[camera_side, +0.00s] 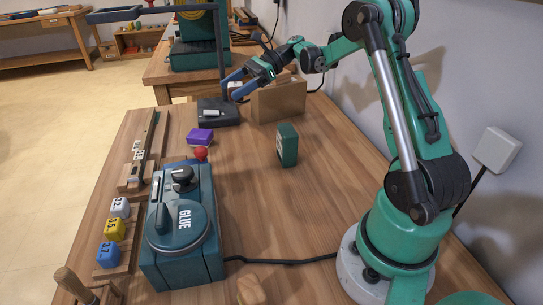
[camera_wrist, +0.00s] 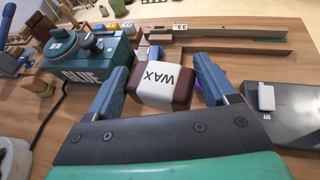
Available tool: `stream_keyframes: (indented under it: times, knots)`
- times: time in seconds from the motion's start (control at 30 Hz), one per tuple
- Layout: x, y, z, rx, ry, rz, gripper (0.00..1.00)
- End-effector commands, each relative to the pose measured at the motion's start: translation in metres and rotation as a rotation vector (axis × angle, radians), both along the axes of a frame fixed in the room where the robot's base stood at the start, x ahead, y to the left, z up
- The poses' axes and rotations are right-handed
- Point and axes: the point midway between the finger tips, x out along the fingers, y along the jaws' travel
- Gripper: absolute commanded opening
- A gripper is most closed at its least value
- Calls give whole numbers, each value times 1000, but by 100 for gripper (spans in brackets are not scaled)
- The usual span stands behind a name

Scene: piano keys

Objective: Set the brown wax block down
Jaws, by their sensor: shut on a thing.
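The brown wax block (camera_wrist: 182,91) with a white "WAX" label sits between the two blue fingers of my gripper (camera_wrist: 165,90) in the wrist view. My gripper is shut on it. In the side view my gripper (camera_side: 238,86) is at the back of the bench, above or close to the dark flat device (camera_side: 222,118). The block's pale label (camera_side: 236,92) shows between the fingers there. I cannot tell whether the block's underside touches anything.
A cardboard box (camera_side: 280,102) stands right of my gripper. A purple block (camera_side: 199,137), a dark green block (camera_side: 288,146) and the teal glue machine (camera_side: 172,262) stand nearer. A wooden rail (camera_side: 135,178) runs along the left edge.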

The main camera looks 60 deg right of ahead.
Motion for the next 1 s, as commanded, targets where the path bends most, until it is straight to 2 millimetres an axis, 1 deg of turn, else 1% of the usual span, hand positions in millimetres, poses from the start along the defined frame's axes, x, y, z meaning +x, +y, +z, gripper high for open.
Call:
stream_keyframes:
  times: [0.03,0.2,0.33,0.4,0.57,0.7,0.8,1.0]
  knots:
    - [0,0,-16,0,0,0,26]
    - [0,0,-66,0,0,0,26]
    - [0,0,-93,0,0,0,26]
    - [0,0,-102,0,0,0,26]
    - [0,0,-114,0,0,0,26]
    - [0,0,-134,0,0,0,26]
    - [0,0,-144,0,0,0,26]
    - [0,0,-148,0,0,0,26]
